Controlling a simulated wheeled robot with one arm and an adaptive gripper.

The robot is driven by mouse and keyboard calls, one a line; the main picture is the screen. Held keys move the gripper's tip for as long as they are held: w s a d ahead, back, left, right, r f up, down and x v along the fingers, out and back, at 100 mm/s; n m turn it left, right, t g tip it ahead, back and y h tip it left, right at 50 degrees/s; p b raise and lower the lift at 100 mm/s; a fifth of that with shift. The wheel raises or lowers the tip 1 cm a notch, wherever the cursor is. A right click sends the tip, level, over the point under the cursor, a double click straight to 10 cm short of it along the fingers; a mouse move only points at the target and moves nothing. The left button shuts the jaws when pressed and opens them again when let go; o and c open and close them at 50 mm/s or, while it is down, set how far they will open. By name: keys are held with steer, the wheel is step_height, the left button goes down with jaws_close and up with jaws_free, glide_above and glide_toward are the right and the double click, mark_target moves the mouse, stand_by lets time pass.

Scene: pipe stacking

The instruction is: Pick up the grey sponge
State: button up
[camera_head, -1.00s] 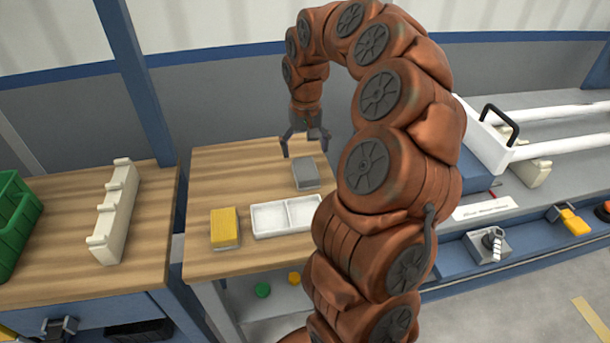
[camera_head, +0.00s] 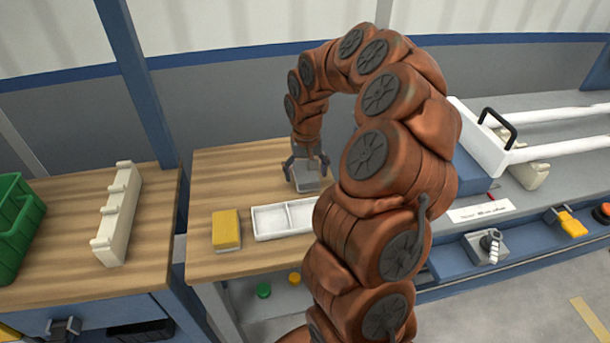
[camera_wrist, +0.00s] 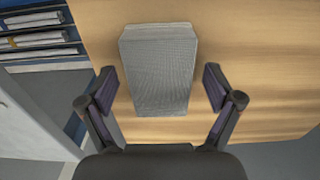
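The grey sponge (camera_head: 305,178) lies on the wooden table behind the white tray. It also shows in the wrist view (camera_wrist: 159,72) as a grey block between my fingers. My gripper (camera_head: 306,176) is down at the sponge, one finger on each side of it. In the wrist view my gripper (camera_wrist: 159,90) is open, and a gap shows between each finger and the sponge. The sponge is not gripped.
A white two-part tray (camera_head: 270,222) and a yellow sponge (camera_head: 227,230) are on the same table (camera_head: 225,170). A cream rack (camera_head: 118,215) and a green crate (camera_head: 15,225) stand on the left table. A workbench with white pipes (camera_head: 560,146) is at right.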

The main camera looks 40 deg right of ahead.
mark_target(306, 171)
steer(key=c, duration=1)
steer(key=shift+r, duration=0.15)
steer(key=shift+r+b, duration=0.4)
steer(key=shift+r, duration=1)
steer(key=shift+s+r, duration=0.2)
steer(key=shift+r, duration=0.1)
steer(key=s+d+b, duration=0.1)
steer(key=s, duration=0.4)
steer(key=s+d+r+b, duration=0.1)
steer(key=s, duration=0.4)
steer(key=s+d+b, duration=0.1)
steer(key=s, duration=0.4)
steer(key=shift+s+d+r, duration=0.1)
steer(key=shift+d+r, duration=0.1)
steer(key=shift+d, duration=0.1)
